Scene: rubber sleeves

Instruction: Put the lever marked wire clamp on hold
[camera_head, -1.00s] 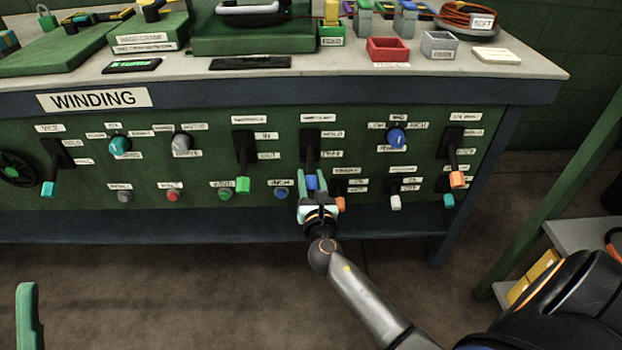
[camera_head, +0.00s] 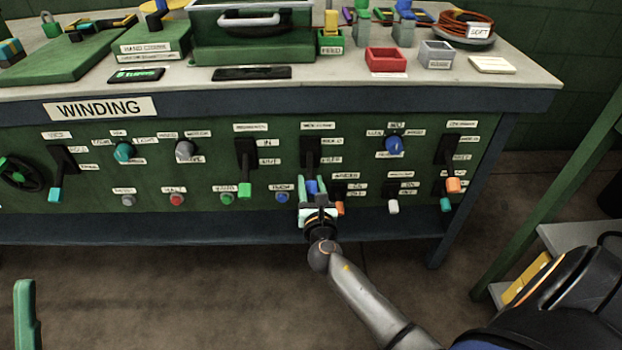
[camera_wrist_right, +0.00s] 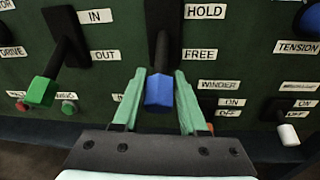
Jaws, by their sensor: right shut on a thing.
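The wire clamp lever has a black plate (camera_head: 310,150) and a blue handle tip (camera_head: 311,187) on the green panel. In the right wrist view the blue tip (camera_wrist_right: 159,91) hangs down, below the FREE label (camera_wrist_right: 200,54); the HOLD label (camera_wrist_right: 205,11) is higher up. My right gripper (camera_head: 314,186) has its green fingers on both sides of the blue tip and is shut on it; it also shows in the right wrist view (camera_wrist_right: 160,98). Only one green finger of my left gripper (camera_head: 26,315) shows at the lower left, away from the panel.
A green-tipped lever (camera_head: 244,190) is to the left, an orange-tipped lever (camera_head: 453,185) to the right. An orange switch (camera_head: 340,208) sits close beside my right gripper. Knobs and buttons fill the panel. The bench top (camera_head: 340,78) holds trays and boxes above.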

